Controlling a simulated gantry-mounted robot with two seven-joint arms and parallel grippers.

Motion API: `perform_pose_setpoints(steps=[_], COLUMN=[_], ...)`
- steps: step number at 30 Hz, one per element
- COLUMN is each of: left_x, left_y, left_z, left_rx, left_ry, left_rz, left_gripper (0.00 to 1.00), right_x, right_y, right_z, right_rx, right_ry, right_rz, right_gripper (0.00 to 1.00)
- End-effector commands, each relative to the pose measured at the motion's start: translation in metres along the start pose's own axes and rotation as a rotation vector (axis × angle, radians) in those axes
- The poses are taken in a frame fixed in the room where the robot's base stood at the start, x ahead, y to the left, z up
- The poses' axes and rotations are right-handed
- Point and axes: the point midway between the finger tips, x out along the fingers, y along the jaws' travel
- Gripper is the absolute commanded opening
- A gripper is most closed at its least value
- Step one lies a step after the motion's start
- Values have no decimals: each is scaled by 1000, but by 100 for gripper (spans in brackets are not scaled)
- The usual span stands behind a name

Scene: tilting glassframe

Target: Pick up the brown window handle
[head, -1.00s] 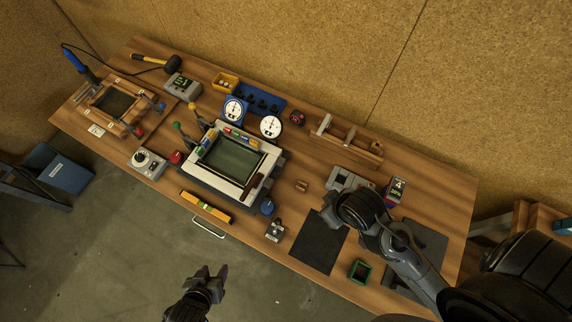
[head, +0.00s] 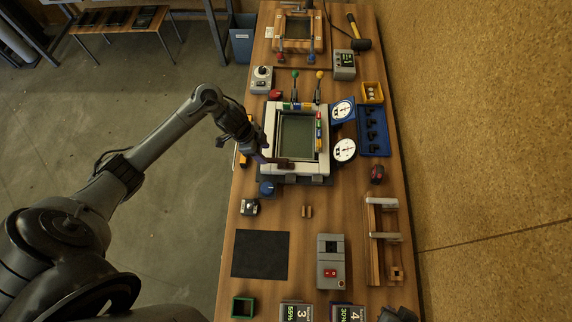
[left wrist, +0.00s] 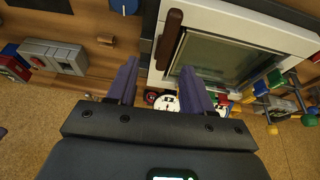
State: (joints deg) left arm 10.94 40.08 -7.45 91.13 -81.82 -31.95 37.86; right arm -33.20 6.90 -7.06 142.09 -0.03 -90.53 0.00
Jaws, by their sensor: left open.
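The brown window handle (head: 284,163) is a dark bar on the near left corner of the white tilting frame (head: 270,125). The handle shows clearly in the left wrist view (left wrist: 168,38), lying along the white frame beside the dark glass. My left gripper (head: 262,157) is just left of the handle, near the frame's left edge. In the left wrist view its two purple fingers (left wrist: 160,66) are spread and empty, with the handle just beyond the tips and apart from them. A dark part at the bottom right (head: 397,314) seems to be my right arm's end; its jaws cannot be made out.
Two white dials (head: 344,150) and a blue tray (head: 373,130) stand right of the frame. Two levers (head: 295,84) rise behind it. A blue knob (head: 267,188) sits at its near left corner. A black mat (head: 260,254) lies nearer, with bare wood around it.

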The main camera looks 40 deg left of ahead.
Motion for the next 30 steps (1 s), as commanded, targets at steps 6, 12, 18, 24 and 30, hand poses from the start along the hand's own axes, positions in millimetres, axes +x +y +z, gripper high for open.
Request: perform_pose_setpoints(steps=[6, 12, 18, 24, 30], left_x=[18, 43, 52, 74, 97], left_y=[-8, -9, -9, -9, -11], left_z=[-10, -10, -10, -10, -10], left_rx=[5, 6, 7, 4, 6], left_ry=[14, 15, 14, 14, 15], left_rz=[-13, -16, -16, -14, -16], left_gripper=[51, 51, 51, 51, 51], right_x=[3, 5, 5, 3, 4], right_y=[-2, -1, 2, 3, 3], right_z=[0, 1, 2, 2, 2], right_rx=[8, 8, 0, -4, -2], right_ry=[1, 0, -1, -2, -1], right_rz=[-7, -3, 4, 8, 7], right_gripper=[0, 0, 0, 0, 0])
